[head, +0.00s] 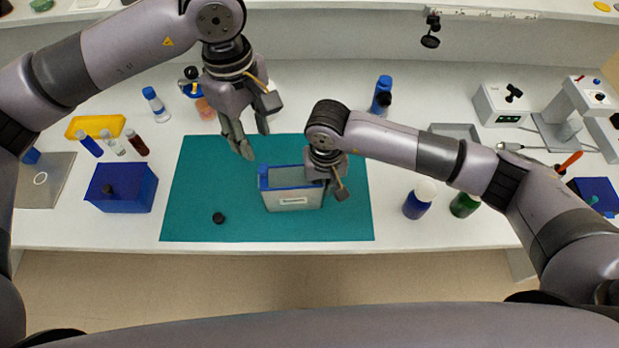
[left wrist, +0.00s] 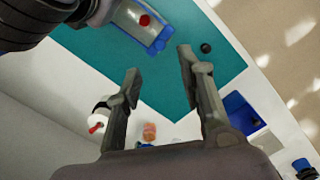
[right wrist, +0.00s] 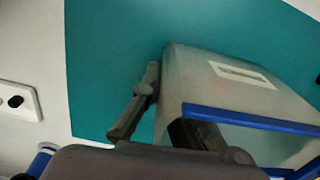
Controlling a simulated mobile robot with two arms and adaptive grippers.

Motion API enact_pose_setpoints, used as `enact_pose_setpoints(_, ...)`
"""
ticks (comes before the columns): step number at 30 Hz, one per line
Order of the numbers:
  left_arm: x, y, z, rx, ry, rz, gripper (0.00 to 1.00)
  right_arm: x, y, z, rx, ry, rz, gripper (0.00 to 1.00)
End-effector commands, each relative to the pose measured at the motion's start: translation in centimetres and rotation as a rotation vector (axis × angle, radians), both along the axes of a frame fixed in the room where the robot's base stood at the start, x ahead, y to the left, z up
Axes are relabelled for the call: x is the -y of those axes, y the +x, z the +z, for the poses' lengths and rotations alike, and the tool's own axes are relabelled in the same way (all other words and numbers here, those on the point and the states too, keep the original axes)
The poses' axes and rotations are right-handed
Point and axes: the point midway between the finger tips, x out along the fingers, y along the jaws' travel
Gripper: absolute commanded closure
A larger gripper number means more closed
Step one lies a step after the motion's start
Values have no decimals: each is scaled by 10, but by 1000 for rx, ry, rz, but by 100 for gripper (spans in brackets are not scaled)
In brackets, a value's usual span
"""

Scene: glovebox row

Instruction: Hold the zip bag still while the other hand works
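The zip bag (head: 292,200) stands open on the teal mat (head: 205,205), translucent with a blue rim and a white label. It also shows in the left wrist view (left wrist: 158,30), with a red round thing at it, and in the right wrist view (right wrist: 225,90). My right gripper (head: 332,188) is at the bag's right side wall, one finger outside and the other at the opening, partly hidden; it looks closed on the wall. My left gripper (head: 256,140) is open and empty, above the mat behind and left of the bag.
A small black cap (head: 218,218) lies on the mat left of the bag. A blue box (head: 120,188), several vials and a yellow rack (head: 95,126) stand left. Blue (head: 419,200) and green (head: 464,204) bottles stand right. The mat's left part is mostly clear.

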Motion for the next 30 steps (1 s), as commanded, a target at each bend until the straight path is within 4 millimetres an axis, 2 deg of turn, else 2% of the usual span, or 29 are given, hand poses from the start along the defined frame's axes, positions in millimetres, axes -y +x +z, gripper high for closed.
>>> enact_pose_setpoints(7, -37, 15, 9, -149, -229, 227, 64, 0, 0, 0, 0, 0, 0, 100)
enact_pose_setpoints(10, -45, 19, 11, -176, -281, 277, 64, 0, 0, 0, 0, 0, 0, 100)
enact_pose_setpoints(13, -44, 18, 5, -184, -298, 289, 64, 0, 0, 0, 0, 0, 0, 100)
enact_pose_setpoints(17, -37, 15, -14, -185, -298, 287, 64, 0, 0, 0, 0, 0, 0, 100)
enact_pose_setpoints(24, -19, 8, -59, -185, -296, 287, 64, 0, 0, 0, 0, 0, 0, 100)
enact_pose_setpoints(30, -9, 4, -86, -182, -296, 288, 64, 0, 0, 0, 0, 0, 0, 100)
